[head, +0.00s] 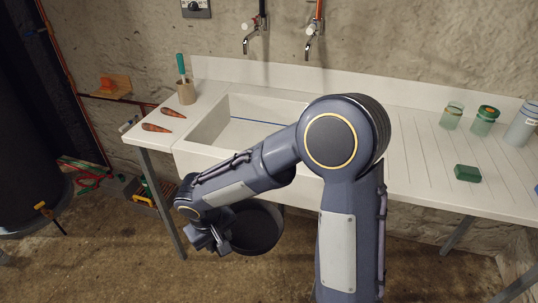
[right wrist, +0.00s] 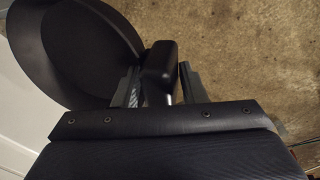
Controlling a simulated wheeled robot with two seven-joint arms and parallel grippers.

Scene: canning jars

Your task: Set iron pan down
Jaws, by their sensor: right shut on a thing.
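The black iron pan (head: 255,228) hangs in the air in front of the sink, well above the floor, partly behind my right arm. My right gripper (head: 213,238) is shut on its handle, left of the pan body. In the right wrist view, the handle (right wrist: 158,62) sits between the two fingers of the gripper (right wrist: 158,85). The round pan body (right wrist: 75,50) fills the upper left, seemingly tilted. My left gripper is not in view.
A white sink (head: 220,128) is set in the counter. A ribbed drainboard (head: 425,165) extends right, with jars (head: 484,121) at the back and a green block (head: 467,173). The counter leg (head: 162,200) is near the gripper.

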